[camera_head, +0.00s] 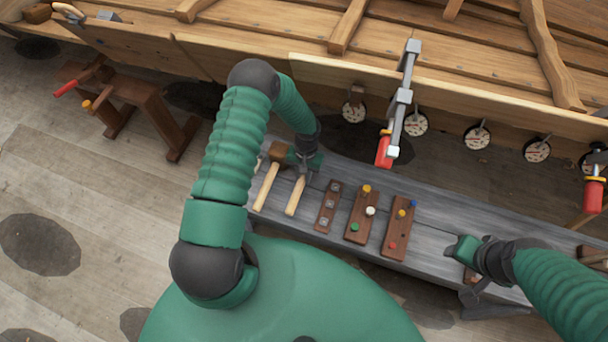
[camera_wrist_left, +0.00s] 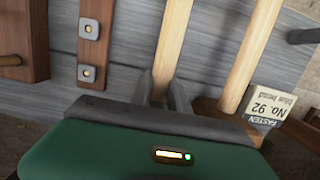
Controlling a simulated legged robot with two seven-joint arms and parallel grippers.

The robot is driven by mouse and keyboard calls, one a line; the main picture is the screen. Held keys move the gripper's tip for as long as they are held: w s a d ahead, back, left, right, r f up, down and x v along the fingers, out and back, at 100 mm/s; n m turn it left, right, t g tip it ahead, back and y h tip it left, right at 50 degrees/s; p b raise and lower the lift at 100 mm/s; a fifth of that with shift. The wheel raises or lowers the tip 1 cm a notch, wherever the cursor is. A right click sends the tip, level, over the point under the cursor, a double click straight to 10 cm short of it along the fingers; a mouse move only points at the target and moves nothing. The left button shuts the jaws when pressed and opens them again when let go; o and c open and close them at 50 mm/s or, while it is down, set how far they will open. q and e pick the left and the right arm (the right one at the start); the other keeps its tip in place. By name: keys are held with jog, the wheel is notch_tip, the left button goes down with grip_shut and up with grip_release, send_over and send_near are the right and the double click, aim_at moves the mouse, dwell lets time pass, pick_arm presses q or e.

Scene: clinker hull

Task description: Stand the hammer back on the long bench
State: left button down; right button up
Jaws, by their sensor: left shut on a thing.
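My left gripper (camera_head: 302,172) is at the left part of the grey long bench (camera_head: 345,172). It is shut on the pale wooden handle of the hammer (camera_head: 295,196). In the left wrist view the fingers (camera_wrist_left: 165,92) close around that handle (camera_wrist_left: 173,42); the hammer's head is hidden behind the gripper. I cannot tell whether the hammer touches the bench. A second tool with a pale handle (camera_head: 265,187) and a brown wooden head is just left of it. My right gripper (camera_head: 465,250) is over the bench's right part, its jaws unclear.
A dark strip with metal discs (camera_head: 329,206) and two brown boards with coloured pegs (camera_head: 361,213) (camera_head: 398,228) lie right of the hammer. A "FASTEN No. 92" label (camera_wrist_left: 270,105) is near the second handle. A red-handled clamp (camera_head: 397,110) hangs from the hull planks (camera_head: 330,75) behind the bench.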

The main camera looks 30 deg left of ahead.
pick_arm(q)
jog(key=shift+d, duration=0.3)
jog(key=shift+a+f, duration=0.2)
jog(key=shift+f, duration=0.1)
jog(key=c, duration=1.4)
grip_release()
jog(key=shift+c, duration=0.2)
jog(key=shift+o, duration=1.3)
jog(key=shift+d, duration=0.1)
pick_arm(e)
jog(key=shift+s+d+f, duration=0.1)
jog(key=shift+d+f, duration=0.2)
pick_arm(q)
notch_tip(320, 180, up, 8)
jog(key=p, duration=0.6)
jog(key=shift+r, duration=0.15)
pick_arm(e)
jog(key=w+v, duration=0.1)
jog(key=v, duration=0.5)
jog(key=shift+w+r, duration=0.15)
jog(key=shift+r, duration=0.2)
